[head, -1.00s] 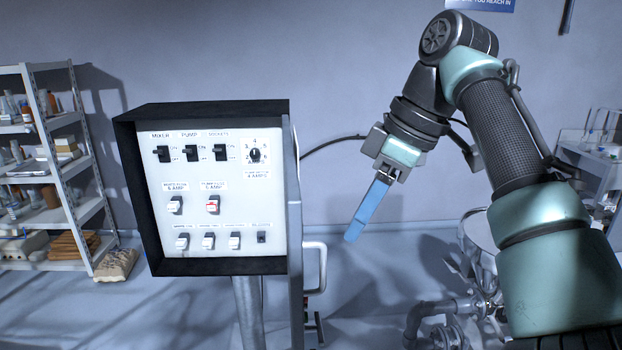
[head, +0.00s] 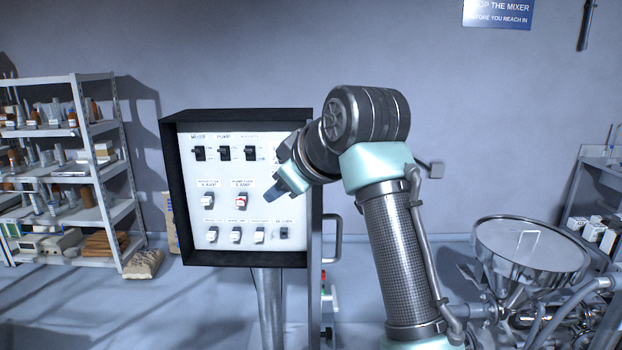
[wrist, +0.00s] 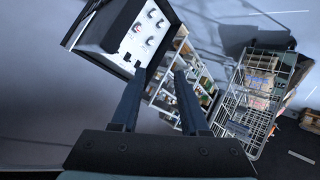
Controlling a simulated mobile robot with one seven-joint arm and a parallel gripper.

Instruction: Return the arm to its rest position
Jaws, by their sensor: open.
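My gripper (head: 274,192) shows in the head view in front of the right part of the control panel, its blue fingers pointing down and left. In the wrist view my gripper (wrist: 158,95) has its two dark fingers apart, with nothing between them. My arm is bent, with its elbow high and to the right of the panel. The control panel (head: 222,178) is a black-framed box with a white face, several black switches, fuse holders and one red-lit fuse. The panel also shows at the top of the wrist view (wrist: 150,30).
A steel hopper (head: 530,250) with pipes stands at the right. Shelves (head: 75,170) with bottles and boxes stand at the left, a sack (head: 143,264) beside them. A wire cage cart (wrist: 245,100) shows in the wrist view. A blue sign (head: 498,13) hangs on the wall.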

